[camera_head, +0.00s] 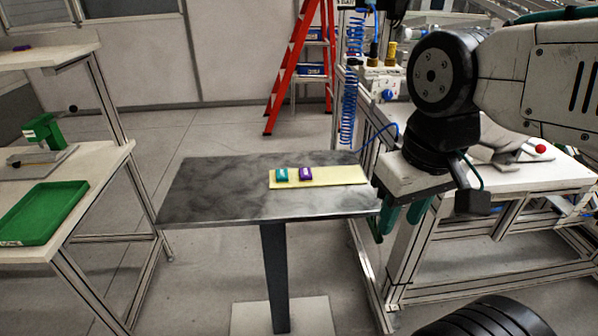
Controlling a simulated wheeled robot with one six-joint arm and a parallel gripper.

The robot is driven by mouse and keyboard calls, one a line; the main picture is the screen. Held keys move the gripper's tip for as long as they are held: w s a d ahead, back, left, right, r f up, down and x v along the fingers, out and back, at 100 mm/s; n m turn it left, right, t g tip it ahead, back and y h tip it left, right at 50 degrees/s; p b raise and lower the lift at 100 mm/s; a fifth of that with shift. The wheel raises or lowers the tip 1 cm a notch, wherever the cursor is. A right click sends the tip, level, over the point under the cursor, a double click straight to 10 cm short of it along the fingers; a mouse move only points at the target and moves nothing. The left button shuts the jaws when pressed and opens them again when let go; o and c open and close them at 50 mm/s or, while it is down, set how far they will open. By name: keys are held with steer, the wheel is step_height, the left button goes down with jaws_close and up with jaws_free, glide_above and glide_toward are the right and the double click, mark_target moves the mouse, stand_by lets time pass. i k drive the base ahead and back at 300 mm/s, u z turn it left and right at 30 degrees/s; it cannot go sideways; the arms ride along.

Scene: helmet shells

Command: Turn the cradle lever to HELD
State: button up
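A red knob (540,148) shows on the right bench, at the right end of a grey fixture (510,153) partly covered by my arm. It may be the cradle lever, but no HELD marking can be read. A second small fixture with a green block (43,131) and a grey plate stands on the left bench; I cannot tell whether it has a lever. My gripper (404,214) points down beside the right edge of the dark table, in front of the right bench. Its teal fingers are apart with nothing seen between them. It is well away from the red knob.
A green tray (42,212) lies on the left bench. A red ladder (298,65) stands behind. Floor is clear between left bench and table.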

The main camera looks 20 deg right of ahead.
mark_target(540, 148)
steer(key=z, duration=1.65)
